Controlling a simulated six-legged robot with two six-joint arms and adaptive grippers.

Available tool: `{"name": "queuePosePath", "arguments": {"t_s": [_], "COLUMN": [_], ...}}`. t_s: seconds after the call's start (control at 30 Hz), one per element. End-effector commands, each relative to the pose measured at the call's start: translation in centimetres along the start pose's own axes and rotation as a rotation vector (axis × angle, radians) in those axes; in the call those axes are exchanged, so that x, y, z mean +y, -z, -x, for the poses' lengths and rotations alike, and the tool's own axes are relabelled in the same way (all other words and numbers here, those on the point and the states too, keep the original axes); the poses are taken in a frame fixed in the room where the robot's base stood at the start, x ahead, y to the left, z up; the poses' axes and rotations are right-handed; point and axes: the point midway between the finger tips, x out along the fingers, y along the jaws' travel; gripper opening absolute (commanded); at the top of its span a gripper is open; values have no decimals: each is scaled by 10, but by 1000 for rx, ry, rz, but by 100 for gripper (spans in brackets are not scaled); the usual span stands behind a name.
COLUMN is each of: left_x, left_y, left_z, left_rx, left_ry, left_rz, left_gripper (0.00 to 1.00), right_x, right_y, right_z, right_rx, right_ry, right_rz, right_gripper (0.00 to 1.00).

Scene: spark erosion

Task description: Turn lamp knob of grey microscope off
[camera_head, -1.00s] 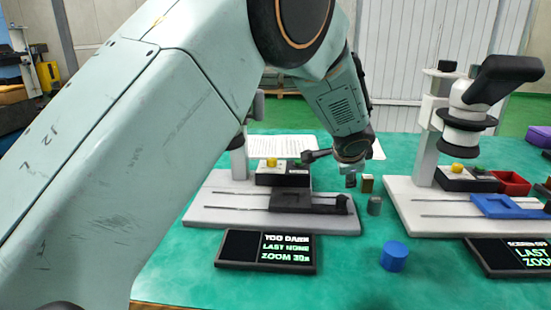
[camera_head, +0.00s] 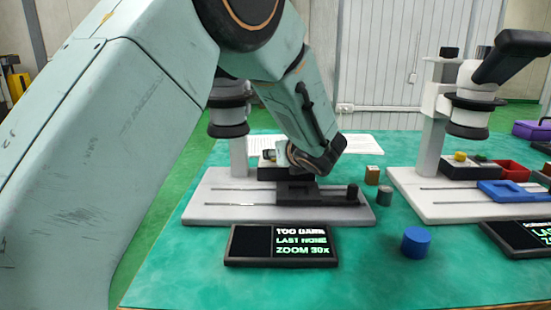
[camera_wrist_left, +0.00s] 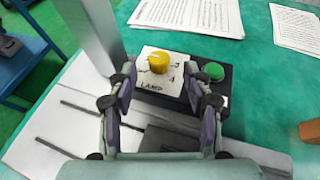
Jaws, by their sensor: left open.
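The grey microscope (camera_head: 228,118) stands at the left of the table, partly hidden by my left arm in the head view. Its lamp knob (camera_wrist_left: 176,54) is yellow and sits on a white plate marked LAMP in the left wrist view. A green button (camera_wrist_left: 214,71) is to its right on the same dark box. My left gripper (camera_wrist_left: 158,95) is open and empty, its fingers spread on the near side of the knob, apart from it as far as I can tell. The display (camera_head: 281,246) before this microscope reads TOO DARK, ZOOM 30x.
A white microscope (camera_head: 470,105) with a blue stage piece (camera_head: 513,191) stands at the right. A blue cylinder (camera_head: 416,243), a small grey cylinder (camera_head: 384,196) and a brown block (camera_head: 372,175) stand between. Printed sheets (camera_wrist_left: 190,14) lie behind the knob box.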

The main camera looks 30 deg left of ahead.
Motion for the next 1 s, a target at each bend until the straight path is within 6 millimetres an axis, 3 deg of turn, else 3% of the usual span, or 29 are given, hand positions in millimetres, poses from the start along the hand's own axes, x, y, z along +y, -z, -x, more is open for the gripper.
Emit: {"name": "queuePosePath", "arguments": {"t_s": [0.1, 0.3, 0.67, 1.0], "left_x": [0, -1, 0, 0], "left_y": [3, 2, 0, 0], "left_z": [-20, -40, -46, -46], "left_rx": [3, 2, 2, 2], "left_ry": [-1, 2, 4, 4], "left_rz": [4, 3, 1, 1], "left_gripper": [51, 51, 51, 22], "right_x": [0, 0, 0, 0], "right_y": [0, 0, 0, 0], "right_z": [-8, -13, -13, -13], "right_rx": [0, -1, -1, -1], "right_ry": [0, 0, 0, 0], "right_rz": [0, 0, 0, 0], "right_gripper": [40, 40, 40, 40]}}
